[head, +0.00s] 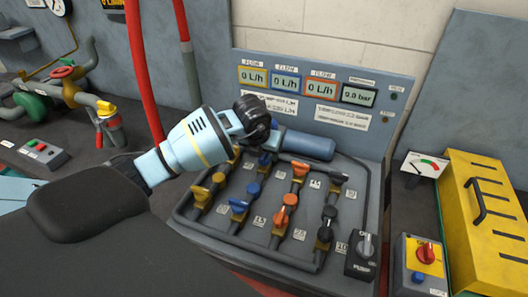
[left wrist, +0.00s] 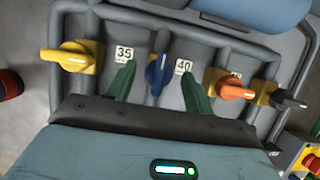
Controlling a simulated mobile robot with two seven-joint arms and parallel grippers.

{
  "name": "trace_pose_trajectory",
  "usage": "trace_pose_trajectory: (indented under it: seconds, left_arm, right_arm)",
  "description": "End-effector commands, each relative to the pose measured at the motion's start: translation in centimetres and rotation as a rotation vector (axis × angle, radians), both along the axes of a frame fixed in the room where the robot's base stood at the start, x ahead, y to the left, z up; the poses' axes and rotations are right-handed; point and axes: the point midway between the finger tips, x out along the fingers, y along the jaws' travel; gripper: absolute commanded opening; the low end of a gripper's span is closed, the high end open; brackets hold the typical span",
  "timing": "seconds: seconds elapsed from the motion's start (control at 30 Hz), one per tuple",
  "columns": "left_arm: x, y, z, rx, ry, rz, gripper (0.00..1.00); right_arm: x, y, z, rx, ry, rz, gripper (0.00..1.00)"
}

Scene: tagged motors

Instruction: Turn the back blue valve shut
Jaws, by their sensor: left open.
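The back blue valve (left wrist: 158,73) sits on a grey pipe in the left wrist view, its handle lying along the pipe. It also shows in the head view (head: 265,160), partly hidden below my left gripper. My left gripper (head: 256,122) is over the back row of the panel. In the left wrist view its two green fingers are open, one on each side of the blue handle, with gaps showing. Whether they are down at handle height is hard to tell. My right gripper is not in view.
A yellow valve (left wrist: 75,57) and an orange valve (left wrist: 235,90) flank the blue one, both turned across their pipes. A blue cylinder (head: 308,146) lies behind the row. A pump knob (head: 366,245) is at front right.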

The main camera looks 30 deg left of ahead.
Motion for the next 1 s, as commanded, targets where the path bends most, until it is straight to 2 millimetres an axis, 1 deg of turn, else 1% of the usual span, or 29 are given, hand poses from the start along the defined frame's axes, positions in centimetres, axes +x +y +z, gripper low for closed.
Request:
trace_pose_trajectory:
  seconds: [0.17, 0.2, 0.53, 0.77, 1.0]
  left_arm:
    - [0.01, -0.01, 0.01, 0.0, -0.001, 0.0, 0.52]
    - [0.01, -0.01, 0.03, 0.0, -0.001, 0.0, 0.51]
    - [0.0, 0.0, 0.04, 0.0, -0.001, 0.0, 0.08]
    - [-0.01, 0.04, 0.04, 0.0, 0.0, -0.019, 0.08]
    - [0.0, 0.19, 0.03, 0.001, 0.0, -0.124, 0.08]
  right_arm:
    - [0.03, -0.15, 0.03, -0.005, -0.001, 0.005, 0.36]
    - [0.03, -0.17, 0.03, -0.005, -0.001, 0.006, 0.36]
    - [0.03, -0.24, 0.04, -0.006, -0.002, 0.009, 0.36]
    - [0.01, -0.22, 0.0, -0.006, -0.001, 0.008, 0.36]
    - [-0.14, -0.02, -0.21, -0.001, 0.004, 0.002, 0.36]
